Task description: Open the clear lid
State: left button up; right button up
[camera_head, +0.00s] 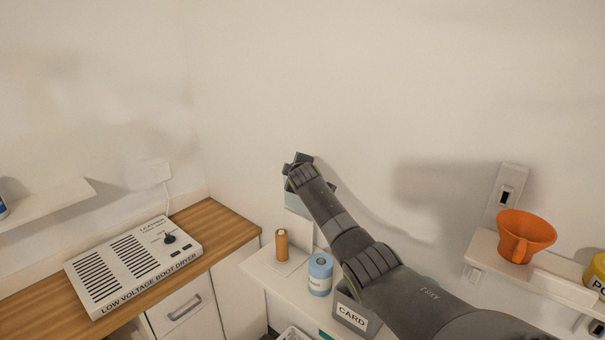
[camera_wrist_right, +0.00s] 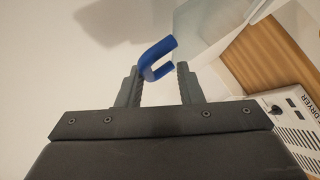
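My right gripper (camera_head: 297,160) is at the far wall in the head view, at the end of my arm. In the right wrist view its two fingers (camera_wrist_right: 159,85) stand apart. A blue U-shaped handle (camera_wrist_right: 158,50) shows at the fingertips, between them in the picture; I cannot tell whether they touch it. A clear, pale panel (camera_wrist_right: 205,22), seemingly the lid, shows beyond the fingers at upper right. In the head view a pale bluish box (camera_head: 296,202) is partly hidden behind my forearm. My left gripper is not in view.
A white boot dryer (camera_head: 135,262) lies on the wooden counter at left. An orange cylinder (camera_head: 281,246), a blue-and-white can (camera_head: 320,275) and a grey CARD box (camera_head: 350,314) stand below my right arm. An orange cup (camera_head: 525,236) stands on the right shelf.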

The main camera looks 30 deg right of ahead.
jog(key=b+v, duration=0.2)
jog(key=v, duration=1.3)
jog(key=shift+r+b, duration=0.2)
jog(key=shift+b, duration=0.2)
jog(key=shift+d, duration=0.1)
